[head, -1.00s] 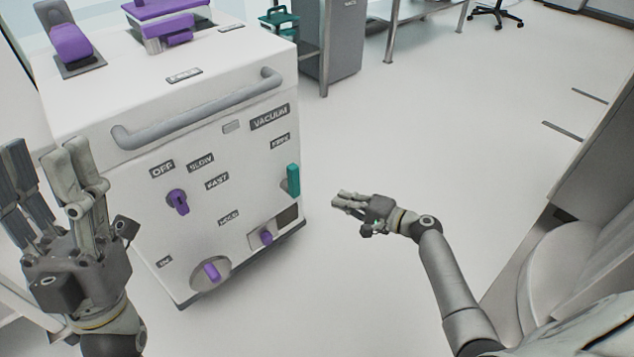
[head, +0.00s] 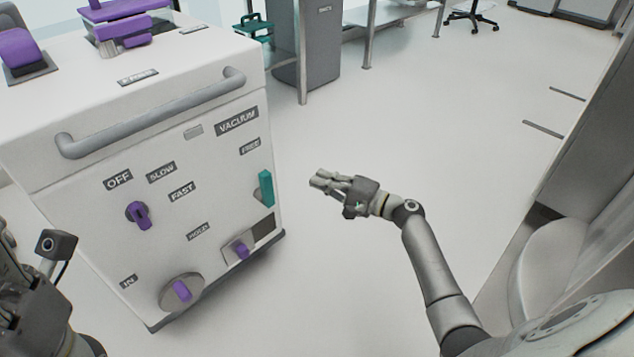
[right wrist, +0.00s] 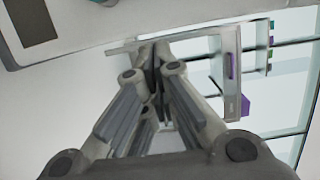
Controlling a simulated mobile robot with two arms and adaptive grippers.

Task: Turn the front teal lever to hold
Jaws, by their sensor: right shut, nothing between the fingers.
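The teal lever (head: 266,188) stands upright at the right edge of the white machine's front face, under a small label and above a dark panel. A "HOLD" label (head: 198,231) sits lower, nearer the purple knobs. My right gripper (head: 318,180) is to the right of the lever, apart from it, with its fingers together, empty and pointing left. In the right wrist view its closed fingers (right wrist: 152,62) show, and a teal bit shows at the top edge. My left gripper (head: 20,290) is cut off at the lower left; its fingertips are not clear.
The white machine (head: 75,240) has a grey handle bar (head: 150,115) along its upper front and purple knobs (head: 138,215) on its face. A grey cabinet (head: 318,45) stands behind. Open floor lies right of the machine. A pale rounded seat-like shape is at the lower right.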

